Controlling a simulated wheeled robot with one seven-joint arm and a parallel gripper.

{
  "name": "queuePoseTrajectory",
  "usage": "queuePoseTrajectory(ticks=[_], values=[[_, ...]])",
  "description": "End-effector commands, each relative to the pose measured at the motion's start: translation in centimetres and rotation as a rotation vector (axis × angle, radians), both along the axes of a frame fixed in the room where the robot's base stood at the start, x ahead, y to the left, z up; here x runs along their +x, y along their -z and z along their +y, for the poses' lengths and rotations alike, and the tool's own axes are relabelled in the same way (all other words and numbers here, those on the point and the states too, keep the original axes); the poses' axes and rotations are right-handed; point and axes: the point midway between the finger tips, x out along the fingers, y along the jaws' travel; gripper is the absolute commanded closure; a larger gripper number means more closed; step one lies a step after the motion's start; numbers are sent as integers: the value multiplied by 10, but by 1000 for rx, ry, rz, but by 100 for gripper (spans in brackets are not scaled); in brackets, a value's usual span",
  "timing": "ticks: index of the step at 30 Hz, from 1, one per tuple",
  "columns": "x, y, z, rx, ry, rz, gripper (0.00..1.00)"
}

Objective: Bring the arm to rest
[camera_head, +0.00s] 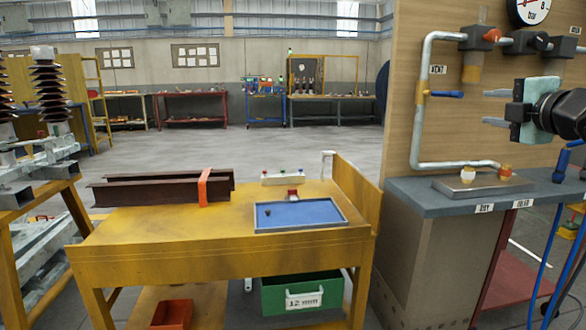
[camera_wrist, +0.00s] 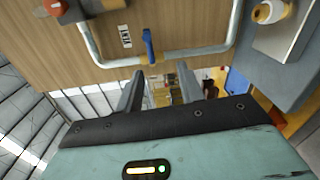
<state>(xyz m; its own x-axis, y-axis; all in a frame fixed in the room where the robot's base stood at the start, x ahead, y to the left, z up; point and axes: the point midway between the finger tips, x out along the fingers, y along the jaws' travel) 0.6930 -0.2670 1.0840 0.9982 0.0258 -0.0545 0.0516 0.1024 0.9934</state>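My gripper (camera_head: 496,108) is raised at the right of the head view, in front of the wooden panel (camera_head: 405,110). It points left, above the grey counter (camera_head: 420,193). Its two grey fingers are apart with nothing between them. In the wrist view the gripper (camera_wrist: 171,82) also shows open and empty, with its teal body below and a green light on it. My arm runs out of the head view at the right edge, so most of it is hidden.
A pipe (camera_head: 420,130) with a blue-handled valve (camera_head: 447,94) is on the panel, left of the fingers. A metal plate (camera_head: 450,188) with two knobs lies on the counter. A yellow workbench (camera_head: 150,228) bears dark beams (camera_head: 150,190) and a blue tray (camera_head: 320,212). Floor is open behind.

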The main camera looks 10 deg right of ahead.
Motion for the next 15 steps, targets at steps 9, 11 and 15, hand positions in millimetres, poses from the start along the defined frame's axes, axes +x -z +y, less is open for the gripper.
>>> queuePoseTrajectory(ticks=[9,11,15], values=[[-14,129,170,583,109,508,62],[-34,154,200,662,153,623,62],[-96,206,261,786,285,887,62]])
